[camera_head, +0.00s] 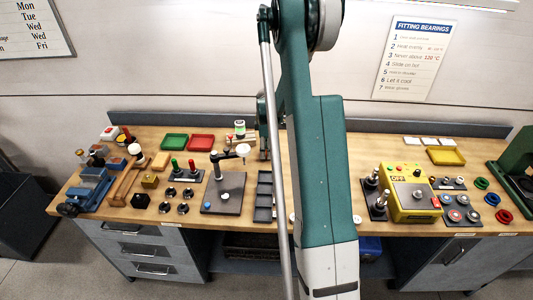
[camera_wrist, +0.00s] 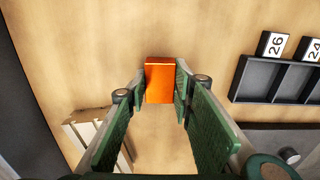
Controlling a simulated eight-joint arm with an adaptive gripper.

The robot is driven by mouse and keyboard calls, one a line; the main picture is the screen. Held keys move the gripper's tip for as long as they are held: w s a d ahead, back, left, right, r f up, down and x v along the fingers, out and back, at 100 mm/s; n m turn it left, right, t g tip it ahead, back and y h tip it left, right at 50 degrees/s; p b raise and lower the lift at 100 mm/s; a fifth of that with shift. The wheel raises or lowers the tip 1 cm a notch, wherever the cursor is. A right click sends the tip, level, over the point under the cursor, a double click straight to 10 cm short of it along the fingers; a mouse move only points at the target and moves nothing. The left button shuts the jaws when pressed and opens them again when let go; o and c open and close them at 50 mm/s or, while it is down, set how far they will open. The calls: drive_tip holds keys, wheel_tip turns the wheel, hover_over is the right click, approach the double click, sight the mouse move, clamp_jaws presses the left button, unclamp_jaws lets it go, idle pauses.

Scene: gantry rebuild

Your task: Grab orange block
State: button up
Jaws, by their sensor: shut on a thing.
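The orange block (camera_wrist: 159,84) shows in the wrist view, between the tips of my gripper (camera_wrist: 160,90). My gripper's two green-padded fingers are shut on it, one at each side. Wooden surface lies behind the block; I cannot tell whether the block touches it or is raised. In the head view my arm covers the middle of the bench, and I cannot make out the block or the gripper there.
The wooden workbench (camera_head: 380,147) carries a grey compartment tray (camera_wrist: 262,78) to the right of my gripper, with number tags at its edge. A pale ridged piece (camera_wrist: 88,135) lies at lower left. A yellow control box (camera_head: 408,192) stands on the right; green (camera_head: 174,140) and red (camera_head: 201,143) trays stand left.

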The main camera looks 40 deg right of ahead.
wheel_tip(320, 180, up, 10)
drive_tip(key=shift+b, duration=0.3)
idle(0.4)
idle(0.5)
